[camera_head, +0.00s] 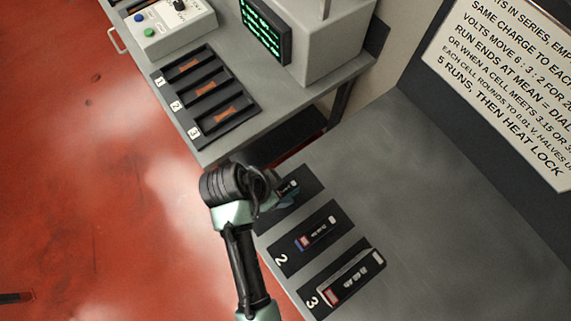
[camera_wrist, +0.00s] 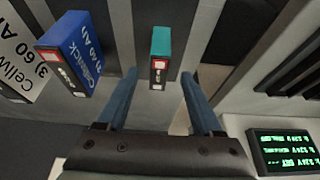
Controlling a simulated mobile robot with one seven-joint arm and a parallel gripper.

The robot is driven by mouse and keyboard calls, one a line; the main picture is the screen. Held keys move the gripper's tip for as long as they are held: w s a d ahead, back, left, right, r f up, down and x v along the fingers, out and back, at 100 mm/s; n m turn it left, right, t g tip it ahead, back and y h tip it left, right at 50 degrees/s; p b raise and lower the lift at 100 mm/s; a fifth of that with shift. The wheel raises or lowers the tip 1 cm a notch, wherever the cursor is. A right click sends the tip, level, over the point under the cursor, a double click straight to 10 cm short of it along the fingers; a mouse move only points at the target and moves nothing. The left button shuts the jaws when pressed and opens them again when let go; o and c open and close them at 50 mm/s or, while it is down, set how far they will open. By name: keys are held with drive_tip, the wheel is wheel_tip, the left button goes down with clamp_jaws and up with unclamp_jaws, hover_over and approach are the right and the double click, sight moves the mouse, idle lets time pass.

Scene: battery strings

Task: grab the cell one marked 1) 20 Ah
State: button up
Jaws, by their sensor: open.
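The smallest cell, teal with a dark label end (camera_wrist: 161,43), stands in the wrist view between my gripper's two fingers (camera_wrist: 159,76), with a gap on each side. No 20 Ah marking is readable on it. In the head view this cell (camera_head: 291,185) is at the first place of the right bench, partly hidden by my gripper (camera_head: 275,189). My gripper is open and holds nothing. A blue cell (camera_head: 318,232) lies at place 2 and a larger white cell (camera_head: 354,277) at place 3. The blue cell (camera_wrist: 72,50) and white cell (camera_wrist: 18,45) also show in the wrist view.
A left bench has a tray with three numbered slots (camera_head: 228,121), a control box with buttons and a dial (camera_head: 172,27), and a green-text screen (camera_head: 265,29). A wall sign (camera_head: 510,75) stands behind. The right bench (camera_head: 450,240) is clear beyond the cells.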

sight(283, 191)
drive_tip(key=shift+p+x, duration=0.65)
drive_tip(key=shift+x, duration=1.95)
clamp_jaws()
